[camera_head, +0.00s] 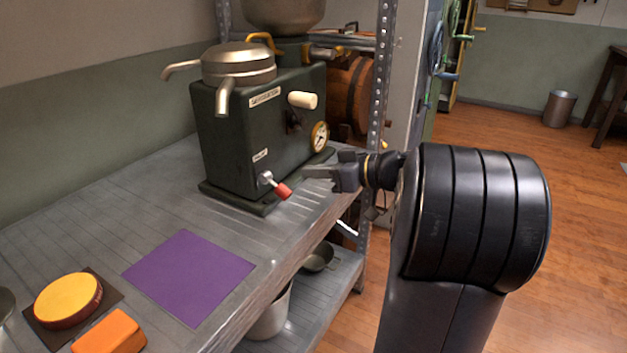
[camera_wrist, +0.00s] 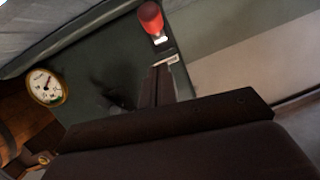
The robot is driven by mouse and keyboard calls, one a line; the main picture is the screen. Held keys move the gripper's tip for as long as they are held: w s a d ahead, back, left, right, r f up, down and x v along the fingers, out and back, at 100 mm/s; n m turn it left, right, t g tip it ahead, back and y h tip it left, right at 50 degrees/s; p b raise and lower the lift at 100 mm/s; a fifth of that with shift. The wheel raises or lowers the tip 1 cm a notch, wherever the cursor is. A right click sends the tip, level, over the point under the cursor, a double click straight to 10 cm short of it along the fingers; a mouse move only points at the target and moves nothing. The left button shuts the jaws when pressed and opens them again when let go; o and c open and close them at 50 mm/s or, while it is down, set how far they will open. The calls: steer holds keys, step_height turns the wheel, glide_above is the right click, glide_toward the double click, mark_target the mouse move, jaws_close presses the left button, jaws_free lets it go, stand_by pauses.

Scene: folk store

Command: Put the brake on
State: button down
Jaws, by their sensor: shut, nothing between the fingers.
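A dark green machine (camera_head: 228,138) stands on the metal bench. Low on its front is a small lever with a red knob (camera_head: 284,191), below a small white label (camera_head: 260,155) whose text is too small to read. The lever slants down and to the right. My gripper (camera_head: 306,172) is shut and empty, beside the machine, just right of and above the red knob. In the wrist view the shut fingers (camera_wrist: 160,72) point toward the red knob (camera_wrist: 150,18), apart from it, with dark green machine surface behind. That view shows the knob's stem only in part.
The machine also has a cream crank handle (camera_head: 303,100), a round gauge (camera_head: 319,136) and a metal lid with spouts (camera_head: 238,64). A purple mat (camera_head: 190,276), a yellow round item (camera_head: 68,299) and an orange block (camera_head: 110,333) lie at the bench's near left. A perforated post (camera_head: 381,75) rises behind my gripper.

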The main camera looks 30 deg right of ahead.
steer(key=p+v, duration=0.1)
steer(key=v, duration=0.7)
steer(key=shift+r, duration=0.15)
